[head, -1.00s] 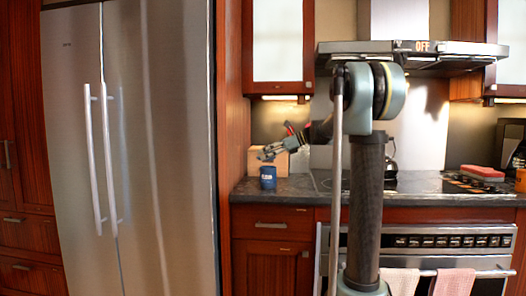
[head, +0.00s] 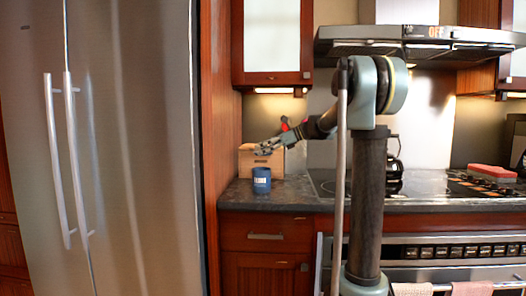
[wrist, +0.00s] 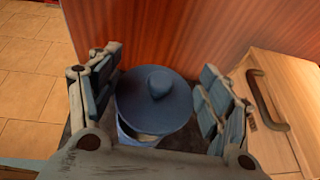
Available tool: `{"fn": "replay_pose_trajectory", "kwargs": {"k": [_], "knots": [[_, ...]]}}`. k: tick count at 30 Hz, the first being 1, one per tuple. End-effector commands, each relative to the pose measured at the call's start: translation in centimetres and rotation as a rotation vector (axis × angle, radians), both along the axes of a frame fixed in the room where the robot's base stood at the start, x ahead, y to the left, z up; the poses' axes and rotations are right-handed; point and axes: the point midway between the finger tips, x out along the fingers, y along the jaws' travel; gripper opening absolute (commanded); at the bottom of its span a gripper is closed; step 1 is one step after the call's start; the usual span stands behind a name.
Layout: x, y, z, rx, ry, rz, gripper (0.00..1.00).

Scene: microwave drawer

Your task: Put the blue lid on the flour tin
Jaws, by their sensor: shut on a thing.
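The flour tin (head: 262,181) is a blue can with white lettering, upright on the counter near its left end. My gripper (head: 266,148) is above the tin in the head view, with a visible gap between them. The lid hides the rest of the tin.
A wooden box (head: 248,160) with a dark handle stands just behind the tin, and to its right in the wrist view. The tall fridge (head: 130,150) and its wood side panel are left of the counter. A kettle (head: 394,164) stands on the cooktop, right of my arm.

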Motion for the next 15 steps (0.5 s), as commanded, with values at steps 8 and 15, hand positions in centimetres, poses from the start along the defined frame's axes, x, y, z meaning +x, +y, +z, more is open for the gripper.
{"fn": "replay_pose_trajectory", "kwargs": {"k": [8,15], "knots": [[-0.3,0.9,-0.1,0.000,0.000,0.011,0.48],[-0.2,0.9,-1.5,0.000,0.000,0.011,0.48]]}}
